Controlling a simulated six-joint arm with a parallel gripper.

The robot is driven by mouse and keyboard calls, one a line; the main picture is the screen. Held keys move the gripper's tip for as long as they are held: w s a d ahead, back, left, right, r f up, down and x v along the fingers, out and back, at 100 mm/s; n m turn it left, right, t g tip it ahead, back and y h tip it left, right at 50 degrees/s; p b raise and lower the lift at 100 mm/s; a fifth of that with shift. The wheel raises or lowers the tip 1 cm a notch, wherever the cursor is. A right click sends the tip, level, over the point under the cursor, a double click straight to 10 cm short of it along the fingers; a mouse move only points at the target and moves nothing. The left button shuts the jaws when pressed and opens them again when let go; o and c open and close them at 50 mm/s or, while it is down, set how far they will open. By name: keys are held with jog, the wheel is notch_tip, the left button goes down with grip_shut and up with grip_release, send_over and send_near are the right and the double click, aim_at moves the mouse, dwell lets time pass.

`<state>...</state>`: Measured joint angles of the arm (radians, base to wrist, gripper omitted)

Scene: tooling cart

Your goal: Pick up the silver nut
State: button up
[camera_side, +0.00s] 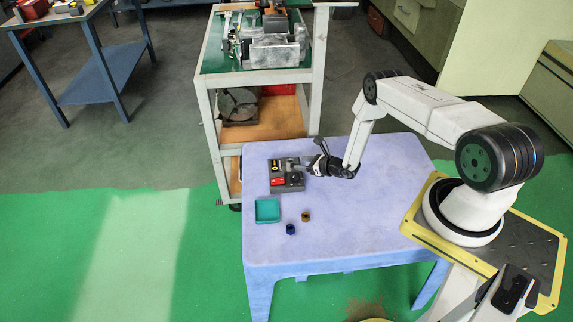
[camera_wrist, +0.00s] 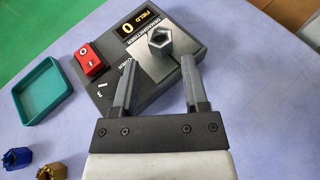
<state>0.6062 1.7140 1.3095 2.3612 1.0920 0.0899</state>
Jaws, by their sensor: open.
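The silver nut (camera_wrist: 160,41) sits on the grey metal plate on top of a dark demagnetizer box (camera_wrist: 147,94). In the wrist view the nut lies beyond my gripper (camera_wrist: 158,68), roughly in line with the gap between the two fingertips. My gripper is open, with nothing between its fingers. In the side view the box (camera_side: 277,187) stands on the purple table, and my gripper (camera_side: 306,164) is at its right edge. The nut is too small to make out clearly there.
A teal tray (camera_side: 267,211) stands in front of the box. A blue nut (camera_side: 290,229) and a brass nut (camera_side: 306,217) lie right of the tray. The box has a red switch (camera_wrist: 89,58). The purple table (camera_side: 360,230) is clear at front right. A tool cart (camera_side: 262,75) stands behind.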

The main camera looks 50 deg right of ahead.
aim_at(293, 162)
jog(key=shift+x, duration=2.35)
jog(key=shift+r, duration=0.15)
grip_shut()
